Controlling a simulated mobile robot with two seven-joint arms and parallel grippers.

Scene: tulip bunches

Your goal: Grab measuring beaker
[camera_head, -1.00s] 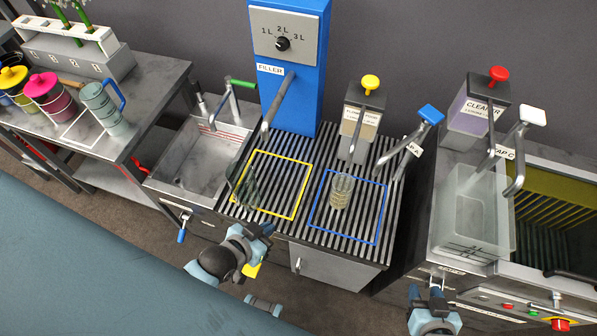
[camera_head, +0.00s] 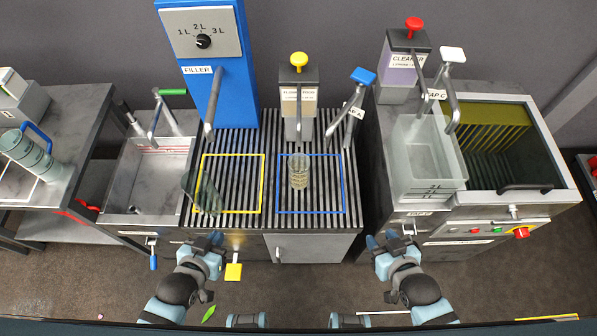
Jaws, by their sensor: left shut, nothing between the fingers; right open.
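A small clear measuring beaker (camera_head: 299,172) with faint markings stands upright inside the blue square on the slatted black counter (camera_head: 334,222). My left gripper (camera_head: 215,240) is shut and empty, in front of the counter's front edge and lower left of the beaker. My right gripper (camera_head: 386,240) is open and empty, in front of the counter's right end and lower right of the beaker. Neither gripper touches the beaker.
A dark clear glass vessel (camera_head: 206,192) stands at the left of the yellow square. A dispenser (camera_head: 299,106) and a blue-handled tap (camera_head: 356,98) rise behind the beaker. A translucent container (camera_head: 428,152) stands right, a sink (camera_head: 150,175) left.

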